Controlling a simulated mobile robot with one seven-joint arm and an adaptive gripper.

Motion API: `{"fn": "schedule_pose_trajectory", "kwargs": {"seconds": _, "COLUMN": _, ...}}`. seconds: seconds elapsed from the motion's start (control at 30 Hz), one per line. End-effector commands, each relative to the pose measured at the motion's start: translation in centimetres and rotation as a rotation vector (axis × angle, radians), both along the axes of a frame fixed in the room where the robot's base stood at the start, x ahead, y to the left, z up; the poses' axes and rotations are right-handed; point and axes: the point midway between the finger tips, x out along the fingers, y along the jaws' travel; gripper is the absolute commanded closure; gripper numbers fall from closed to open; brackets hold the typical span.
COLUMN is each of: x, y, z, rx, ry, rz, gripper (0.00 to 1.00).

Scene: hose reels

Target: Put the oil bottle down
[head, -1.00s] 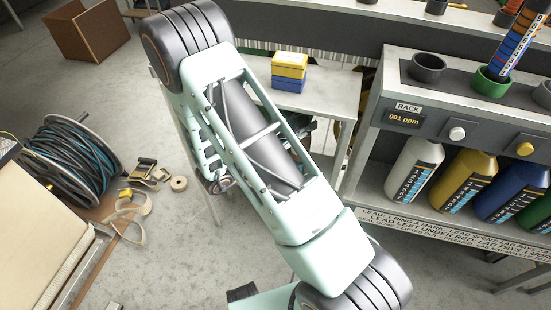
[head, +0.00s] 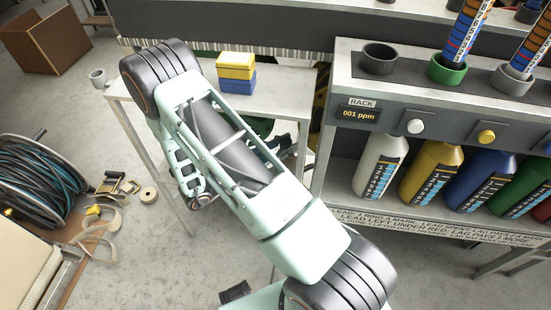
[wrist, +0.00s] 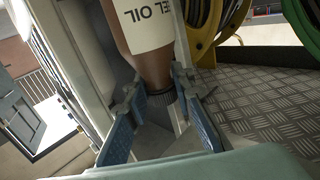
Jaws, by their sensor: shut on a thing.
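The oil bottle (wrist: 152,62) is brown with a white label reading "EL OIL" and a dark ribbed cap. It shows only in the wrist view, with its cap end towards me and the far end cut off by the top edge. My gripper (wrist: 160,100) has blue fingers, one on each side of the bottle's neck and cap, and is shut on it. In the head view my arm covers the gripper and the bottle. What lies under the bottle cannot be told.
A pale bench (head: 268,102) carries a yellow and blue box (head: 236,72). The rack (head: 345,140) at right holds several coloured bottles. A hose reel (head: 40,180) and loose straps (head: 100,220) lie at left. The wrist view shows a yellow reel (wrist: 207,35) beside tread plate (wrist: 262,100).

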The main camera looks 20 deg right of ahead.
Motion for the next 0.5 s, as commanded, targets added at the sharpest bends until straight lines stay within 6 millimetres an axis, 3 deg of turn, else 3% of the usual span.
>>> {"fn": "schedule_pose_trajectory", "kwargs": {"seconds": 0.37, "x": 0.0, "y": 0.0, "z": -4.3, "rx": -0.002, "ry": 0.001, "rz": 0.0, "gripper": 1.0}}
{"fn": "schedule_pose_trajectory", "kwargs": {"seconds": 0.5, "x": 0.0, "y": 0.0, "z": -4.5, "rx": -0.001, "ry": -0.003, "rz": 0.0, "gripper": 1.0}}
